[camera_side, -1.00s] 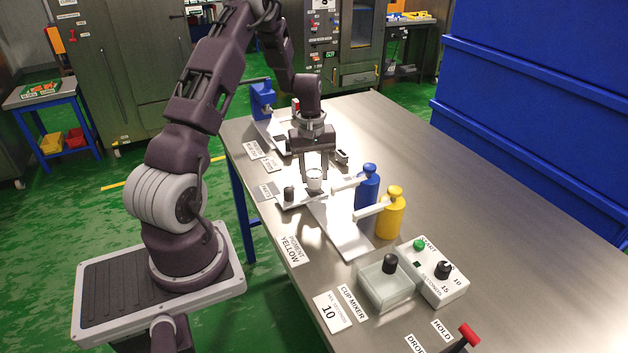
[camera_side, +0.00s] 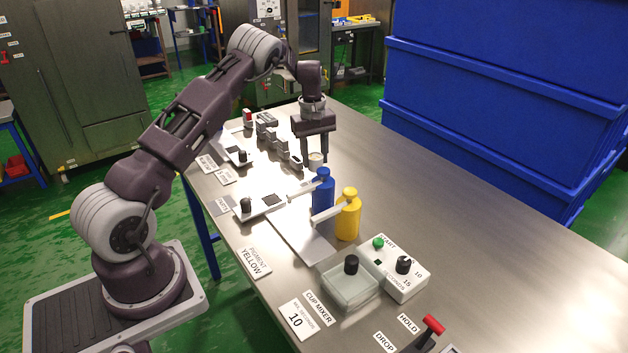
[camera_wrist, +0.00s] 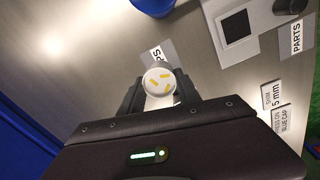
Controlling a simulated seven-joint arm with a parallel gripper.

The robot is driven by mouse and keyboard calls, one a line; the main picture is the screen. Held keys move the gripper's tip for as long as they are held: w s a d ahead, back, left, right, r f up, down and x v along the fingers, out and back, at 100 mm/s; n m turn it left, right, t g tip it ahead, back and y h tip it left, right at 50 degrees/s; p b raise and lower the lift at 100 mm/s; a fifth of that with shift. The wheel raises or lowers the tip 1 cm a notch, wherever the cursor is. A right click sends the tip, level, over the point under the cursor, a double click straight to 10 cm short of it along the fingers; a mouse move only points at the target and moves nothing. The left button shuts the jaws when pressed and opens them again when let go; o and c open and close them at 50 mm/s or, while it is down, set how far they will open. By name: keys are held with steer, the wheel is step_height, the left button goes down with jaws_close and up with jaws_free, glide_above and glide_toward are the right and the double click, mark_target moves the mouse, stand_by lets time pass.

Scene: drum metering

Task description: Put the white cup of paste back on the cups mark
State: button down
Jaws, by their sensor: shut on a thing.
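The white cup (camera_side: 316,160) is between the fingers of my gripper (camera_side: 314,166), over the steel table behind the blue bottle. In the wrist view the cup (camera_wrist: 159,82) appears from above, upright, with a few yellow strips of paste on a pale surface. The dark fingers of my gripper (camera_wrist: 159,90) close on it from both sides. A pale label ending in "PS" (camera_wrist: 157,54), apparently the cups mark, lies partly hidden behind the cup. I cannot tell whether the cup touches the table.
A blue bottle (camera_side: 322,194) and a yellow bottle (camera_side: 348,216) with pale spouts stand in front. A white plate with a dark square (camera_side: 272,200) lies left of them. Several small grey blocks (camera_side: 270,135) stand left of my gripper. The table to the right is clear.

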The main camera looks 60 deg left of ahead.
step_height(320, 180, down, 6)
steer(key=shift+f, duration=0.1)
steer(key=c, duration=0.9)
jaws_free()
steer(key=shift+o, duration=0.2)
